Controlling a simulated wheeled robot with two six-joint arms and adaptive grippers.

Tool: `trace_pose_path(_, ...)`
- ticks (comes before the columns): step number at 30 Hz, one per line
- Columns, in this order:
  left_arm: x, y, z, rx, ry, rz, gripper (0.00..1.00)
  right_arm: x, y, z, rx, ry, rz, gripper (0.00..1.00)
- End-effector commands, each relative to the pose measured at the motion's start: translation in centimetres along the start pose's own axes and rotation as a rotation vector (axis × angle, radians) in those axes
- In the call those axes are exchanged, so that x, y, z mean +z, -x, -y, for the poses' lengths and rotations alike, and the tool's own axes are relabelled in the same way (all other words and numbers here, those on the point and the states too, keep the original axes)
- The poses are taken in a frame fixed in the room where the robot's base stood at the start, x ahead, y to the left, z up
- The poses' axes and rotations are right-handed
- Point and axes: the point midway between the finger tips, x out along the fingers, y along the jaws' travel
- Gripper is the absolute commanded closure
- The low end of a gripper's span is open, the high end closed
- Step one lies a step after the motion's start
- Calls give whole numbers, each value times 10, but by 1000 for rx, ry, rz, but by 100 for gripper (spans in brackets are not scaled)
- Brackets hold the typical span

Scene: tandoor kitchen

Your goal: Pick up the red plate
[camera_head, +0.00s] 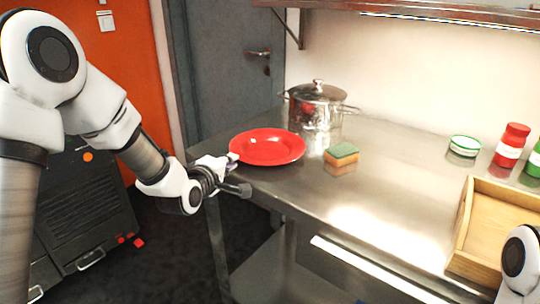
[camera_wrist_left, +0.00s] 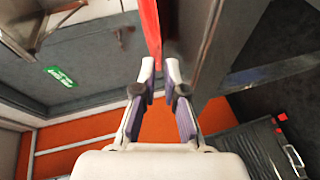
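The red plate (camera_head: 267,147) lies on the steel counter near its left end. My left gripper (camera_head: 232,161) is at the plate's left rim. In the left wrist view the plate (camera_wrist_left: 150,30) shows edge-on as a red strip. Its near end reaches between or just beyond the fingertips of my left gripper (camera_wrist_left: 161,68). The fingers stand apart, with a gap between them; I cannot tell whether either touches the rim. My right gripper is out of view; only a white part of my right arm shows at the lower right.
A lidded steel pot (camera_head: 316,105) stands behind the plate. A green and orange sponge (camera_head: 341,155) lies to its right. Farther right are a green-white round container (camera_head: 464,146), a red jar (camera_head: 511,145) and a wooden tray (camera_head: 465,228). The counter (camera_head: 385,180) between is clear.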

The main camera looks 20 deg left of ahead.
Motion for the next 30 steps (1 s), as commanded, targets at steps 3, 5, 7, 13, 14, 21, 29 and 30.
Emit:
trace_pose_path(3, 0, -19, -1, -1, -3, 0, 90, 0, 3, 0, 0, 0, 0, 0)
trace_pose_path(5, 0, -31, -2, -1, -3, 1, 90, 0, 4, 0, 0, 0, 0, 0)
trace_pose_path(7, 0, -42, -1, -2, -4, 1, 90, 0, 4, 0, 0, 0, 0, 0)
trace_pose_path(13, 0, -49, -1, -2, -1, 1, 90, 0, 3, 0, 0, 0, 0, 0)
trace_pose_path(14, 0, -49, -1, -2, -2, 1, 90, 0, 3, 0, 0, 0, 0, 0)
trace_pose_path(21, 0, -49, 0, -2, -2, 1, 100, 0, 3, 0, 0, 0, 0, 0)
trace_pose_path(29, -1, -48, -3, -1, -2, 0, 100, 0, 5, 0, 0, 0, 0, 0)
trace_pose_path(30, -1, -48, -4, -1, -3, 1, 100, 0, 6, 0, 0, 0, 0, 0)
